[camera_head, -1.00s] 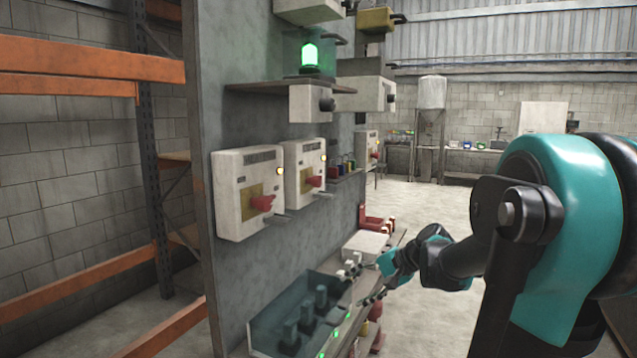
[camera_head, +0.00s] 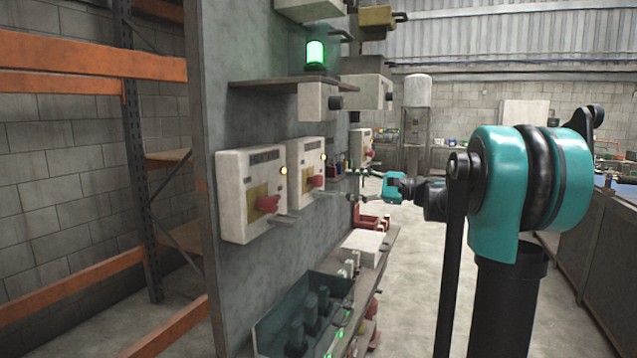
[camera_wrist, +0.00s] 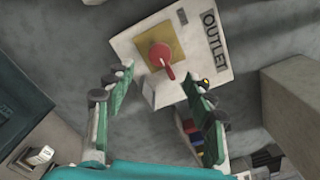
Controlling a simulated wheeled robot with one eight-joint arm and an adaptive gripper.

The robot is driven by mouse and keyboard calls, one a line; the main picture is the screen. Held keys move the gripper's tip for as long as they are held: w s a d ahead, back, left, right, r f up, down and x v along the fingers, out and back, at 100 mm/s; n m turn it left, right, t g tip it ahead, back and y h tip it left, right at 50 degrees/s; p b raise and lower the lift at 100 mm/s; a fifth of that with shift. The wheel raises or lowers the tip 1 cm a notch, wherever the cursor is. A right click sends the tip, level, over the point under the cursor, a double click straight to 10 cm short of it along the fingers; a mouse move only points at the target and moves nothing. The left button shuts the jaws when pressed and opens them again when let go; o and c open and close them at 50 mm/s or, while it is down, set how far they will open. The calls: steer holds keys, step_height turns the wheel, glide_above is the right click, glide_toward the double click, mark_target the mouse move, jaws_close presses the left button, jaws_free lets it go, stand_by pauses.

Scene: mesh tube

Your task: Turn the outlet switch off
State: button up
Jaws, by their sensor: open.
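The outlet box (camera_wrist: 190,35) is white, lettered OUTLET, with a yellow plate and a red rotary switch (camera_wrist: 162,58). It appears tilted in the wrist view, with a small amber light (camera_wrist: 205,82) near one corner. In the head view it seems to be the second box (camera_head: 305,165) on the grey panel, its red switch (camera_head: 315,181) facing right. My gripper (camera_wrist: 155,82) is open and empty, its green fingers either side of the switch's line, apparently short of it. In the head view my gripper (camera_head: 353,184) is right of that box.
A similar box (camera_head: 247,185) with a red switch is nearer on the panel, and another (camera_head: 361,147) is farther along. A shelf (camera_head: 290,84) bears a lit green lamp (camera_head: 315,53). A teal bin (camera_head: 300,320) sits below. Small coloured items (camera_wrist: 193,140) lie beside the outlet box.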

mark_target(322, 182)
steer(key=x, duration=1.1)
steer(key=c, duration=1.2)
